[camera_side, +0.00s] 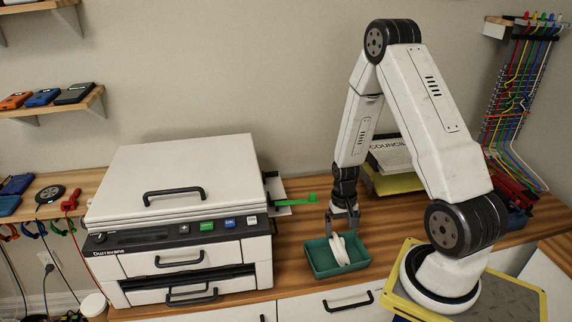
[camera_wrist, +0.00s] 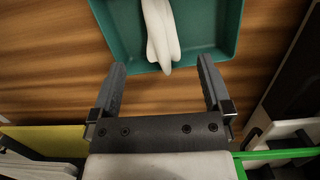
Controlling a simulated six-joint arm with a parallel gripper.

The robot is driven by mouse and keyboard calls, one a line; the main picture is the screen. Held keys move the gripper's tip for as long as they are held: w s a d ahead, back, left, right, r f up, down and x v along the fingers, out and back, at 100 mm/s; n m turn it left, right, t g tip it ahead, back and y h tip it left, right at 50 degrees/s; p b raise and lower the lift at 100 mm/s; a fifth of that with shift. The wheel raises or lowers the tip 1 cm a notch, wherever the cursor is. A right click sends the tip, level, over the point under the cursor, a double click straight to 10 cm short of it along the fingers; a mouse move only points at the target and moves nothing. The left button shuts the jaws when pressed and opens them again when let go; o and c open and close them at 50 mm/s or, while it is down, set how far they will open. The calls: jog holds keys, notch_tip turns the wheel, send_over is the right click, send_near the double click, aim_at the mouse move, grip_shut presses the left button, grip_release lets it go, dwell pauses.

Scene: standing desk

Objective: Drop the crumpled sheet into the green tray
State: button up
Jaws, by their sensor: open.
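The crumpled sheet (camera_side: 340,250) is a white, folded, elongated piece. It rests in the green tray (camera_side: 316,265), and its lower end lies over the near rim in the wrist view. The sheet (camera_wrist: 160,32) and the tray (camera_wrist: 222,30) both show at the top of the wrist view. My gripper (camera_side: 343,222) is above and behind the tray in the side view. In the wrist view my gripper (camera_wrist: 161,78) is open with nothing between its fingers, and the sheet lies just beyond the fingertips.
A white printer (camera_side: 175,215) stands left of the tray, with a green lever (camera_side: 308,198) at its right side. Papers and a yellow folder (camera_side: 392,183) stand behind my arm. Wooden desktop is bare around the tray. Cables (camera_side: 510,95) hang at the right wall.

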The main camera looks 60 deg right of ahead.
jog(key=shift+r, duration=0.1)
notch_tip(320, 180, up, 8)
jog(key=shift+w+d+f, duration=0.25)
jog(key=shift+w+d, duration=0.15)
dwell(0.7)
jog(key=a+r+n+t, duration=0.1)
jog(key=a+r+n, duration=0.2)
jog(key=a, duration=0.3)
jog(key=w+a+r+n+t, duration=0.1)
jog(key=a+r+n, duration=0.2)
jog(key=a, duration=0.4)
jog(key=w+a+r+n+t+h, duration=0.1)
jog(key=a+r+n, duration=0.2)
jog(key=a, duration=0.3)
jog(key=shift+a+r+t, duration=0.15)
jog(key=shift+r+t, duration=0.15)
jog(key=shift+t, duration=0.1)
